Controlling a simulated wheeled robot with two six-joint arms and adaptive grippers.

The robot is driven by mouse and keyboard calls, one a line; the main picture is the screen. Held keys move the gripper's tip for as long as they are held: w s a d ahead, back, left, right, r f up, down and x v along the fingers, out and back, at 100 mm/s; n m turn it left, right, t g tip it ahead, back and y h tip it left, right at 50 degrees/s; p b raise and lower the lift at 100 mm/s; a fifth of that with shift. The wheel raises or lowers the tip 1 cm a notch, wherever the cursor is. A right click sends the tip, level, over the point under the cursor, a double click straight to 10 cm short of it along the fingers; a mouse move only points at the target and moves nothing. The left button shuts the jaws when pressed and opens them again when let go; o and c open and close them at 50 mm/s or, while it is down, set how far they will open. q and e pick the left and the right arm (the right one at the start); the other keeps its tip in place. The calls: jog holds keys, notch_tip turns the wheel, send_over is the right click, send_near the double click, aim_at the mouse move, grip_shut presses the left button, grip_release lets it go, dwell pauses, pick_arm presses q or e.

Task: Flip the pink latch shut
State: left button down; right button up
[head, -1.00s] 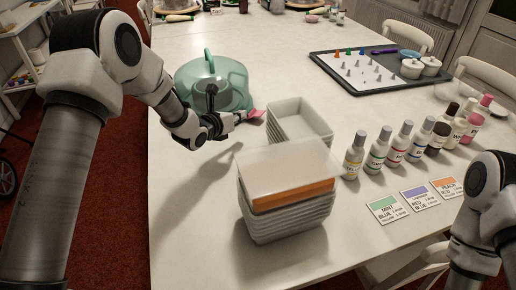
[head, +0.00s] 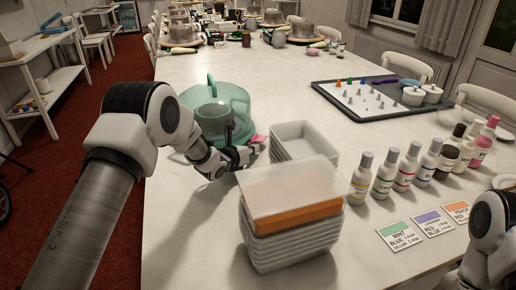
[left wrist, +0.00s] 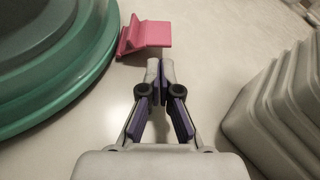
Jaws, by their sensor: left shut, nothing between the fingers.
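The pink latch (left wrist: 146,36) sticks out from the rim of the green cake carrier (left wrist: 45,62) and looks folded outward, lying low over the table. In the head view the latch (head: 259,138) shows just past my left gripper, beside the green domed cover (head: 231,106). My left gripper (left wrist: 166,68) is shut and empty, its tips just short of the latch in the left wrist view; I cannot tell whether they touch it. My left gripper (head: 254,150) partly covers the carrier in the head view. My right gripper is out of view; only part of my right arm shows.
Stacked white tubs (head: 290,225) with a lidded top one stand close to the right of my left gripper, with open empty tubs (head: 303,134) behind. Bottles (head: 384,175) and colour cards (head: 400,235) are at right. A dark tray (head: 372,98) lies further back.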

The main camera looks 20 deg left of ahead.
aim_at(257, 139)
pick_arm(q)
jog(key=x, duration=0.3)
jog(key=shift+w, duration=0.15)
